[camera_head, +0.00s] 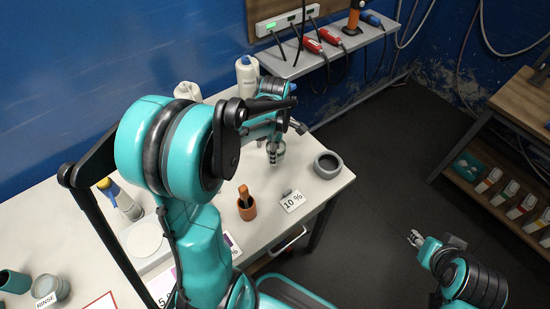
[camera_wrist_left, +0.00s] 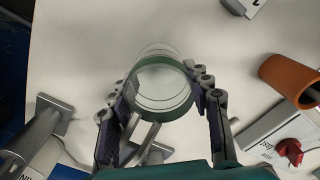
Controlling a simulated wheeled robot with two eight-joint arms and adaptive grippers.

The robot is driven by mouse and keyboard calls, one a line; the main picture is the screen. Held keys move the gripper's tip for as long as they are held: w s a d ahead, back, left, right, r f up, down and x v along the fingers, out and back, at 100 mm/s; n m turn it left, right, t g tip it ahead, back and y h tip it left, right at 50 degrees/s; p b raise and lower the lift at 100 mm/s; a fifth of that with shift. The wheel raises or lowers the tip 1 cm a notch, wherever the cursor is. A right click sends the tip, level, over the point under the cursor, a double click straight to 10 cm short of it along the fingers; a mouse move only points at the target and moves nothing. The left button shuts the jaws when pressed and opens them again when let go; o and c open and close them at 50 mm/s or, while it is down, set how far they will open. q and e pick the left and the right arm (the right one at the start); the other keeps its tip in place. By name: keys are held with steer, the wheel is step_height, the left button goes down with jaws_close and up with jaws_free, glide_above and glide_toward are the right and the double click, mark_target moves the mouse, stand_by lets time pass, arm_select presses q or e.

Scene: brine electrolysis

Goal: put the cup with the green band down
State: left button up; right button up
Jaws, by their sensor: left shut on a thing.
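The cup with the green band (camera_wrist_left: 160,88) is clear glass and sits between the fingers of my left gripper (camera_wrist_left: 162,108) in the left wrist view. The gripper is shut on its sides. In the head view the gripper and the cup (camera_head: 276,154) are over the far right part of the white table (camera_head: 222,188), partly behind my arm. I cannot tell whether the cup's base touches the table. My right gripper (camera_head: 416,238) is over the dark floor at the right, away from the table, with nothing visible in it; its finger gap is too small to judge.
A grey round dish (camera_head: 327,165) stands at the table's right end. A white bottle (camera_head: 247,75) stands at the back. Table between pot and dish is mostly clear.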

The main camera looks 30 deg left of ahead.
arm_select(q)
step_height(320, 180, down, 3)
steer(key=shift+f+b, duration=0.2)
steer(key=shift+b, duration=0.45)
steer(key=shift+r, duration=0.1)
steer(key=shift+f, duration=0.2)
steer(key=o, duration=1.3)
steer(key=shift+r, duration=0.15)
